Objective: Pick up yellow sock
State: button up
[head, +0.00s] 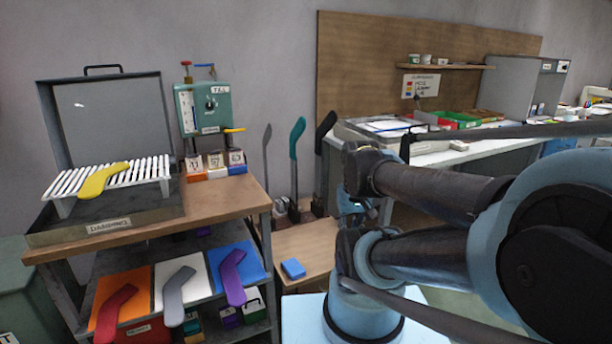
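A yellow sock-shaped piece (104,180) lies flat on a white slatted rack (150,168), on top of the open grey case labelled as damping or similar at the left. It lies at an angle, its upper end to the right. My arm fills the right side of the picture, folded, well to the right of the yellow sock and apart from it. The arm's far end is crowded among dark links near the middle. I cannot make out the fingers or anything held.
Red (115,312), grey (177,294) and purple (232,277) socks lie on coloured panels on the lower shelf. A green device (205,108) stands behind the wooden bench (228,203). The case lid (105,125) stands upright behind the rack. A blue block (293,268) lies on a low wooden surface.

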aim_at(93, 186)
jog(key=u, duration=1.75)
jog(key=k, duration=1.3)
jog(key=z, duration=0.2)
jog(key=i, duration=0.9)
jog(key=z, duration=0.2)
